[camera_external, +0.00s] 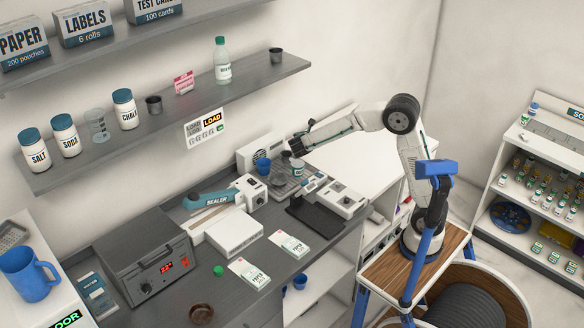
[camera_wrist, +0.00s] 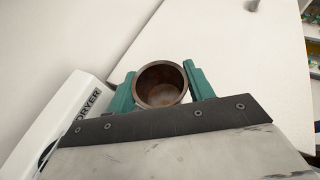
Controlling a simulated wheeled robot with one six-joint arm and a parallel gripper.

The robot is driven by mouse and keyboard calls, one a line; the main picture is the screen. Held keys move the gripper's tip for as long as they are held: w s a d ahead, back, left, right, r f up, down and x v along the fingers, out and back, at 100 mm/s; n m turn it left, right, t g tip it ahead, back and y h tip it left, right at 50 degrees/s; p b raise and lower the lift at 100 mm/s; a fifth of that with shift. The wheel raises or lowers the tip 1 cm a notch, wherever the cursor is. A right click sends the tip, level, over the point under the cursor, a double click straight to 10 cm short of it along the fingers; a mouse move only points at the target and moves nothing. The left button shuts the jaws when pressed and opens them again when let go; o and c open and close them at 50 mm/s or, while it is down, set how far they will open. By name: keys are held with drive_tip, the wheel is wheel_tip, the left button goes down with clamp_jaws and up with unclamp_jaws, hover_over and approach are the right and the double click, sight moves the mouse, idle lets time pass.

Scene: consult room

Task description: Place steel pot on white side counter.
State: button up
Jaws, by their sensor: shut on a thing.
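My gripper (camera_wrist: 160,88) has its two green fingers shut on the steel pot (camera_wrist: 161,98), one finger on each side. In the external view my gripper (camera_external: 298,148) is at the back of the work area, and the pot is small and hard to make out there. The white side counter (camera_external: 374,165) lies to the right of it. In the wrist view a bare white surface (camera_wrist: 235,65) fills the area right of the pot.
A white dryer (camera_wrist: 76,115) stands close on the left in the wrist view. A blue cup (camera_external: 263,166), a black mat (camera_external: 313,214) and a white device (camera_external: 340,199) are near my gripper. The shelf (camera_external: 240,86) with bottles and jars hangs above.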

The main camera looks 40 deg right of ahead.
drive_tip(key=s+d+m+g+h, duration=0.15)
drive_tip(key=s+d, duration=0.25)
drive_tip(key=d, duration=0.5)
drive_tip(key=s+d+m+g, duration=0.3)
drive_tip(key=s+d, duration=0.1)
drive_tip(key=d, duration=0.5)
drive_tip(key=m+g, duration=0.4)
drive_tip(key=g, duration=0.1)
hover_over(384, 164)
drive_tip(key=shift+n+t, duration=0.25)
wheel_tip(384, 164, down, 11)
drive_tip(key=shift+f, duration=2.2)
drive_tip(key=o, duration=1)
drive_tip(key=shift+w+f, duration=0.1)
drive_tip(key=shift+f, duration=0.05)
drive_tip(key=shift+c, duration=0.2)
